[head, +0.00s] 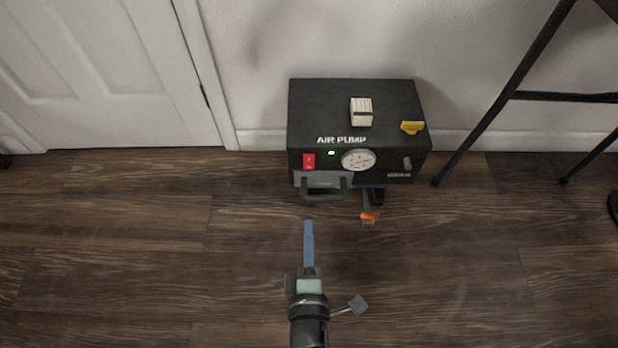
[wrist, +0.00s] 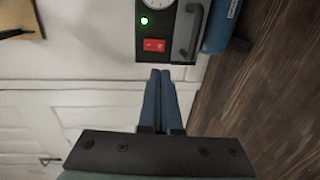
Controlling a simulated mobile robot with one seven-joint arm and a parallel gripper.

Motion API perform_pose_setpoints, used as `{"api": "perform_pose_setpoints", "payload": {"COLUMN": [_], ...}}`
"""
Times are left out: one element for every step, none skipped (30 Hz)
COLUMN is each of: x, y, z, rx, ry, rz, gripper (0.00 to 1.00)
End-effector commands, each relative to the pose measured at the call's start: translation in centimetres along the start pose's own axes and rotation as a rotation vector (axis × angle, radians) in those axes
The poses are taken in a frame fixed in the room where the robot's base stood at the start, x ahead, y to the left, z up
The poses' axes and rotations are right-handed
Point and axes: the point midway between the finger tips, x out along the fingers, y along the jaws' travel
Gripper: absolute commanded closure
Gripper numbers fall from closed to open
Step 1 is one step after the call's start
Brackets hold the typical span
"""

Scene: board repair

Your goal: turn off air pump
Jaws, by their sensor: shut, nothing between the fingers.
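The black air pump (head: 358,110) stands on the floor against the wall. Its front has a red switch (head: 309,161), a lit green light (head: 331,153), a round gauge (head: 358,160) and a handle (head: 324,190). My gripper (head: 309,224) points at the pump front from below in the head view, with its blue fingers together and empty. In the wrist view, the closed fingertips (wrist: 160,72) lie just below the red switch (wrist: 154,45) in the picture, apart from it as far as I can tell. The green light (wrist: 145,20) and the handle (wrist: 188,35) also show there.
A white block (head: 361,112) and a yellow item (head: 412,127) sit on the pump. An orange-handled valve (head: 369,216) sticks out below its front. A black stand leg (head: 505,95) is at right, a white door (head: 95,70) at left.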

Motion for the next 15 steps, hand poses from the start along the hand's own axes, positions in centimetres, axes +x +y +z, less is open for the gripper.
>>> {"api": "perform_pose_setpoints", "payload": {"x": [0.0,0.0,0.0,0.0,0.0,0.1,0.2,0.4,0.6,0.9,1.3,1.8,2.3,2.8,3.5], "y": [0.1,0.1,0.1,0.1,0.1,0.1,0.1,0.1,0.0,0.0,0.0,0.0,0.0,0.0,0.0], "z": [0.0,0.0,0.0,0.0,0.0,0.0,0.0,0.0,0.0,0.0,0.0,0.0,0.0,0.0,-0.1], "rx": [0.0,0.001,0.001,0.001,0.001,0.001,0.001,0.001,0.001,0.001,0.0,-0.001,-0.001,-0.001,0.0], "ry": [0.0,0.0,0.0,0.0,0.0,0.0,0.0,0.0,0.0,0.001,0.002,0.002,0.002,0.002,0.003], "rz": [0.0,0.0,0.0,0.0,0.0,0.001,0.001,0.001,0.002,0.002,0.003,0.005,0.004,0.005,0.004], "gripper": [1.0,1.0,1.0,1.0,1.0,1.0,1.0,1.0,1.0,1.0,1.0,1.0,1.0,1.0,1.0]}}
